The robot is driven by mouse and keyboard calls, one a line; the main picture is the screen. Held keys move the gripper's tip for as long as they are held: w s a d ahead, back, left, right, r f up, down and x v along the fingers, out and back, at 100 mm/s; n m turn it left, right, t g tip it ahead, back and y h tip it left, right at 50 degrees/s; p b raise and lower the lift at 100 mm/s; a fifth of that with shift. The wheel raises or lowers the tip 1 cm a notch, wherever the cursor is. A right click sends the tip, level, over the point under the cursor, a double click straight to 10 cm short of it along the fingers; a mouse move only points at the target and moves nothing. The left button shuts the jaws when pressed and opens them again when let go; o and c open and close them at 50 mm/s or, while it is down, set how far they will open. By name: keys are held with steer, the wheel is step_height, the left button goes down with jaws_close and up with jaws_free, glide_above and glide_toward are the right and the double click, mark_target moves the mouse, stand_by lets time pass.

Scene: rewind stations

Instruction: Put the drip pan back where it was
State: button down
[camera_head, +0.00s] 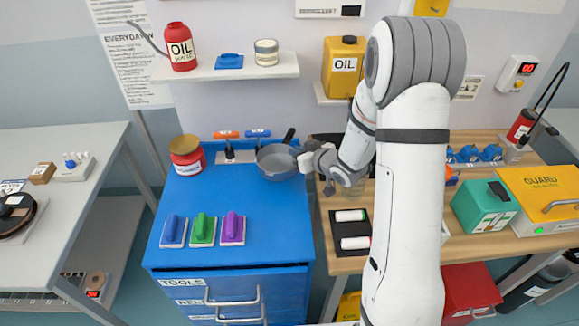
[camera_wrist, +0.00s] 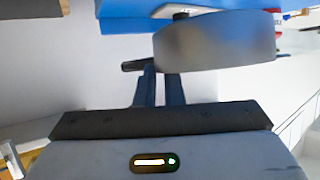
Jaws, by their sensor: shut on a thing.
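The drip pan (camera_head: 276,163) is a round grey pan with a dark handle. In the head view it is over the back right corner of the blue tool cabinet's top (camera_head: 258,218). My gripper (camera_head: 304,160) is at the pan's right side. In the wrist view the pan (camera_wrist: 215,42) is just beyond my fingers (camera_wrist: 160,80), and a dark stub, apparently its handle, sticks out left of them. My gripper is shut on the pan at or near this handle. I cannot tell whether the pan touches the cabinet top.
A red tin (camera_head: 187,158) and hammers in a holder (camera_head: 235,155) stand left of the pan. Blue, green and purple handled blocks (camera_head: 203,230) line the cabinet's front. A wooden bench (camera_head: 345,263) with a black tray (camera_head: 350,229) is at right. The cabinet's middle is clear.

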steer(key=shift+s+a+f+p, duration=0.1)
steer(key=shift+f+p, duration=0.1)
steer(key=shift+f, duration=1.2)
steer(key=shift+a+f+p, duration=0.1)
steer(key=shift+f+p, duration=0.1)
steer(key=shift+f, duration=1.2)
steer(key=c, duration=1.5)
jaws_free()
steer(key=shift+s+d, duration=0.1)
steer(key=s+d+r+m+g+h+b, duration=0.2)
steer(key=s+d+r+m+g+h, duration=0.15)
steer(key=s+d+r+h, duration=0.8)
steer(key=s+a+r+g+y, duration=0.1)
steer(key=s+r, duration=0.2)
steer(key=s, duration=0.3)
steer(key=s+a+r+m+g+y, duration=0.1)
steer(key=s+r+y, duration=0.1)
steer(key=s, duration=0.5)
steer(key=s+a+r+m+g+y, duration=0.1)
steer(key=s+r+g, duration=0.1)
steer(key=s, duration=0.5)
steer(key=shift+a+r+m, duration=0.2)
steer(key=shift+r+m, duration=0.05)
steer(key=shift+r, duration=0.65)
